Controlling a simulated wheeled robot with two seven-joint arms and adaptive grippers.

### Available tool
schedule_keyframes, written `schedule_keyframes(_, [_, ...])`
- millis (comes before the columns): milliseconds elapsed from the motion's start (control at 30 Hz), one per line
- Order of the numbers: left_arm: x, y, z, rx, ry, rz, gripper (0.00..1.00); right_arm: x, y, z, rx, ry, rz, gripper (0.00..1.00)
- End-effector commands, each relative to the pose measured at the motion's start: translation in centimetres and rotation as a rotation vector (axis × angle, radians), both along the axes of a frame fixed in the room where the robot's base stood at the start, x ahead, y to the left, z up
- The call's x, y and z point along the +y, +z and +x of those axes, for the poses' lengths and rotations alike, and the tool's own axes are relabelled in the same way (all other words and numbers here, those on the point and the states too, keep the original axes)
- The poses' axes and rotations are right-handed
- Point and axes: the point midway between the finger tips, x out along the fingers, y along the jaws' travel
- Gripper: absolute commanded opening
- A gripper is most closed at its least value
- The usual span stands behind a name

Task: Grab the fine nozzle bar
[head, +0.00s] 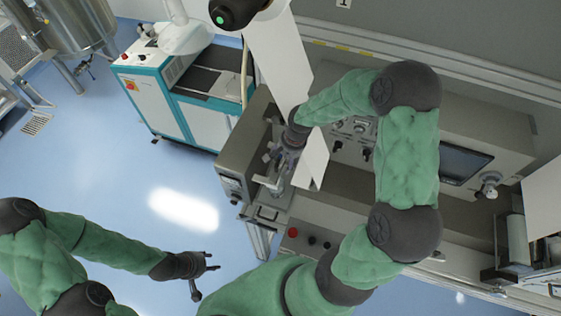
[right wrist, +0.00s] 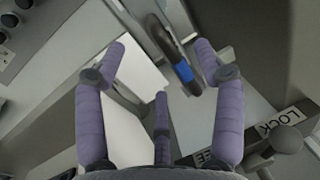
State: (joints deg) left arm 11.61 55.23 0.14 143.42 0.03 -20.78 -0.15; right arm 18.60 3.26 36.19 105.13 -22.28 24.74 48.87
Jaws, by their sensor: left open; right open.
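A dark bar with a blue band (right wrist: 183,72) lies ahead of my right gripper (right wrist: 160,62) in the right wrist view, close to the right fingertip. It may be the fine nozzle bar; I cannot tell for sure. My right gripper is open, its fingers spread, with nothing held between them. In the head view my right gripper (head: 279,160) is over the left end of the machine, and the bar cannot be made out there. My left gripper (head: 207,262) is open and empty above the blue floor.
The grey converter machine (head: 405,130) runs along the wall, with knobs and a dark screen (head: 462,163). A white web (head: 282,62) hangs beside my right forearm. A LOCK label (right wrist: 283,124) and a dark knob (right wrist: 287,138) are near the right finger. A teal-white cabinet (head: 185,90) stands behind.

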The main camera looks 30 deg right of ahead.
Motion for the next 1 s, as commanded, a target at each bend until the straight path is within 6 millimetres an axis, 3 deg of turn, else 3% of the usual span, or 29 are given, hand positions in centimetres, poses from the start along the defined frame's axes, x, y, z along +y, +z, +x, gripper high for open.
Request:
schedule_keyframes(300, [0.0, 1.0, 0.0, 0.0, 0.0, 0.0, 0.44, 0.5, -3.6, 0.8, 0.003, 0.001, 0.001, 0.7])
schedule_keyframes(600, [0.0, 0.9, 0.0, 0.0, 0.0, 0.0, 0.44, 0.5, -4.0, 0.9, 0.0, 0.001, 0.0, 0.7])
schedule_keyframes(833, [0.0, 0.9, 0.0, 0.0, 0.0, 0.0, 0.44, 0.5, -3.9, 0.9, 0.001, 0.001, 0.001, 0.05])
schedule_keyframes(867, [0.0, 0.9, 0.0, 0.0, 0.0, 0.0, 0.44, 0.5, -4.0, 0.9, 0.001, 0.001, 0.001, 0.0])
schedule_keyframes(1000, [0.0, 0.9, 0.0, 0.0, 0.0, 0.0, 0.44, 0.5, -3.9, 0.9, 0.0, 0.001, 0.0, 0.0])
